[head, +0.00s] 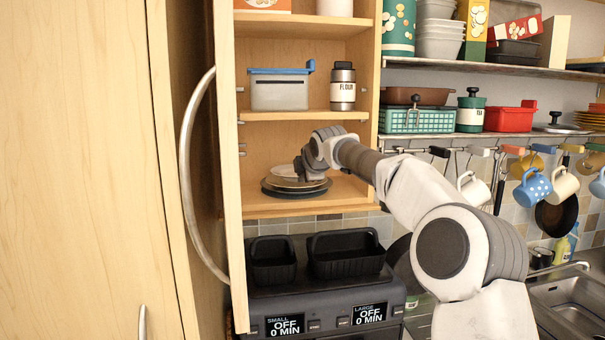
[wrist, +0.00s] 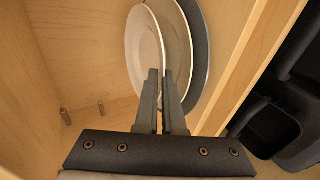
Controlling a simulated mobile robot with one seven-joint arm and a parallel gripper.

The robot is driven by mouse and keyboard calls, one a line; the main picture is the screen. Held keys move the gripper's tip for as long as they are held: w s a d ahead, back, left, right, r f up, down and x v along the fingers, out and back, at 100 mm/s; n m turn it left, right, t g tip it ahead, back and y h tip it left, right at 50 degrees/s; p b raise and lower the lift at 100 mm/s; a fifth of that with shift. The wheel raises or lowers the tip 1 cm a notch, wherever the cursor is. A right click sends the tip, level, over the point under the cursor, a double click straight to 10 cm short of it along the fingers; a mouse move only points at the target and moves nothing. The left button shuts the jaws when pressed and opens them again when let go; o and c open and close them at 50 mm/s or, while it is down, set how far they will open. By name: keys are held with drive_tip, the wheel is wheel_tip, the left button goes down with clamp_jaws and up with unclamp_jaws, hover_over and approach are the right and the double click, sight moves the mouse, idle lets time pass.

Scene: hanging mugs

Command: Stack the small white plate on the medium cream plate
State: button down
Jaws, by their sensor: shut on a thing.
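The small white plate (wrist: 143,42) is the uppermost plate in the wrist view; in the head view its pale rim (head: 284,170) shows beside my gripper. My gripper (head: 309,174) is shut on its near rim, with the two fingers (wrist: 164,76) pinching the edge. The medium cream plate (wrist: 178,48) lies right beneath the white plate, partly covered by it. The cream plate also shows in the head view (head: 292,183). Whether the two plates touch, I cannot tell.
A larger dark plate (wrist: 205,52) lies under the cream plate on the cupboard's bottom shelf (head: 345,190). The cupboard side walls stand close around the plates. A shelf with a grey box (head: 279,95) and flour jar (head: 342,88) is above. Black baskets (head: 345,262) stand below.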

drive_tip(key=c, duration=1)
unclamp_jaws()
drive_tip(key=shift+o, duration=0.3)
drive_tip(key=shift+f, duration=0.1)
drive_tip(key=shift+s, duration=0.15)
drive_tip(key=b+v, duration=0.3)
drive_tip(key=v, duration=0.6)
drive_tip(key=shift+s+r, duration=0.3)
drive_tip(key=shift+d, duration=0.1)
drive_tip(key=b+v, duration=0.5)
drive_tip(key=v, duration=1.2)
drive_tip(key=shift+s, duration=0.3)
